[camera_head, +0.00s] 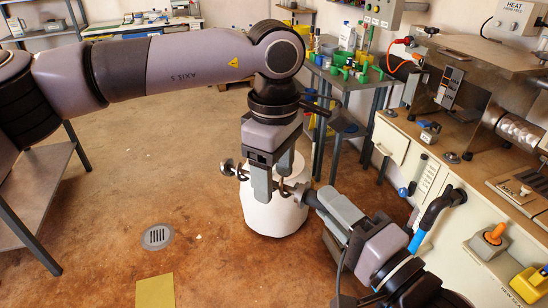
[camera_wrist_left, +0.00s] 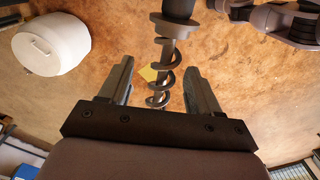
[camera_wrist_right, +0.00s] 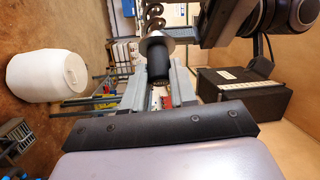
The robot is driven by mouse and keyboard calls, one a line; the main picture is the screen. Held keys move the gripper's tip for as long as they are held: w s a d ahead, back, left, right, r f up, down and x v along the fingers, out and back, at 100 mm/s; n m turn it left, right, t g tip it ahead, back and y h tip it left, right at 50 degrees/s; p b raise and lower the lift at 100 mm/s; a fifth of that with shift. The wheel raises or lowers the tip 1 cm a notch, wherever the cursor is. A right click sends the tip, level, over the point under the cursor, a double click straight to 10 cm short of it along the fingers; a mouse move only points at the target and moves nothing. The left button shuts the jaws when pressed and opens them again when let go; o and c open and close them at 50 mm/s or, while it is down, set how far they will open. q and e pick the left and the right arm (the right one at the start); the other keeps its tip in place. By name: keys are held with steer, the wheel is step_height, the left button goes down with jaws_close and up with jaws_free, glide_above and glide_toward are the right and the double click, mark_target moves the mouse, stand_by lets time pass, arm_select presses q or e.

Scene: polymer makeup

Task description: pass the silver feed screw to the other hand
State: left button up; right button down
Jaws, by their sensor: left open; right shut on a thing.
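The silver feed screw (camera_head: 229,168) is held in the air, roughly level, in front of a white drum. My right gripper (camera_head: 328,205) is shut on its dark shaft end, which also shows between the fingers in the right wrist view (camera_wrist_right: 158,60). My left gripper (camera_head: 274,192) points down at the screw from above. In the left wrist view its two fingers (camera_wrist_left: 160,72) stand open on either side of the coiled part of the screw (camera_wrist_left: 164,60), with gaps visible at both sides. The fingers partly hide the screw's middle in the head view.
The white drum (camera_head: 258,215) stands on the floor below and behind the grippers. A bench with a metal machine (camera_head: 480,85) is at the right, a small table with bottles (camera_head: 345,70) behind. A grey table (camera_head: 35,190) is at the left. Open floor lies between.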

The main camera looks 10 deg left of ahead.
arm_select(q)
steer(key=shift+c, duration=0.3)
steer(key=c, duration=1)
jaws_close()
arm_select(e)
steer(key=c, duration=0.8)
jaws_free()
steer(key=r+v, duration=0.1)
steer(key=v, duration=0.6)
steer(key=w+d+f+n+h, duration=0.1)
steer(key=d+f+n+h, duration=0.15)
steer(key=f, duration=0.65)
steer(key=d+f+n+h, duration=0.2)
steer(key=d+f+h, duration=0.2)
steer(key=f, duration=0.4)
steer(key=s+d+f+n+g+h, duration=0.1)
steer(key=s+d+f+n, duration=0.1)
steer(key=f, duration=0.3)
steer(key=s+d+f+n+g+h, duration=0.1)
steer(key=s+d+f+n, duration=0.1)
steer(key=f, duration=0.3)
steer(key=s+d+f+n+g+h, duration=0.1)
steer(key=s+d+f+n+g, duration=0.1)
steer(key=f, duration=0.3)
steer(key=shift+s+f+h, duration=0.15)
steer(key=shift+s+h, duration=0.05)
steer(key=shift+s, duration=0.25)
steer(key=shift+s+f+h, duration=0.15)
steer(key=shift+s+f, duration=0.05)
steer(key=shift+s, duration=0.2)
